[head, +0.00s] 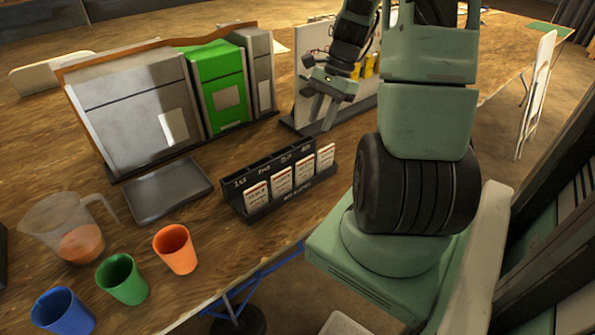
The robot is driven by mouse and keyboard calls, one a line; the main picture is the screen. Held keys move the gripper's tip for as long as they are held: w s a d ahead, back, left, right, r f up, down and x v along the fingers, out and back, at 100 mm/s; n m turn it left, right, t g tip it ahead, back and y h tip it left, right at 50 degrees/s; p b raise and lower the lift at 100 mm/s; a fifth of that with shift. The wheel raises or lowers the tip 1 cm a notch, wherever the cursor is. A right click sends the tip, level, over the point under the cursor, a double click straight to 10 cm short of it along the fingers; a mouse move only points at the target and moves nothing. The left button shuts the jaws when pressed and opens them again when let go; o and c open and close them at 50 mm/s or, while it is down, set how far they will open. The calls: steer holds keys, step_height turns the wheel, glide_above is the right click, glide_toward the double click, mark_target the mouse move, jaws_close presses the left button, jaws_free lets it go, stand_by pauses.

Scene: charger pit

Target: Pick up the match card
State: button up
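A black card holder (291,204) stands on the wooden table. Several white cards with red print stand in its slots, under labels reading 1st to 4th. The leftmost card (257,196) is under 1st and the rightmost card (325,156) is at the right end. I cannot read the print to tell which one is the match card. My gripper (319,122) is above and behind the holder, in front of a white panel. Its fingers are apart with nothing visible between them. It is clear of the cards.
Grey cabinets (138,112) and a green unit (217,84) stand behind a dark tray (168,190). A pitcher of orange liquid (75,235), a blue cup (63,312), a green cup (122,279) and an orange cup (175,249) stand at the front left. A white panel (312,45) stands behind my gripper.

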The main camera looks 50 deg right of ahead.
mark_target(306, 159)
steer(key=shift+x, duration=7.25)
steer(key=shift+d, duration=0.15)
jaws_close()
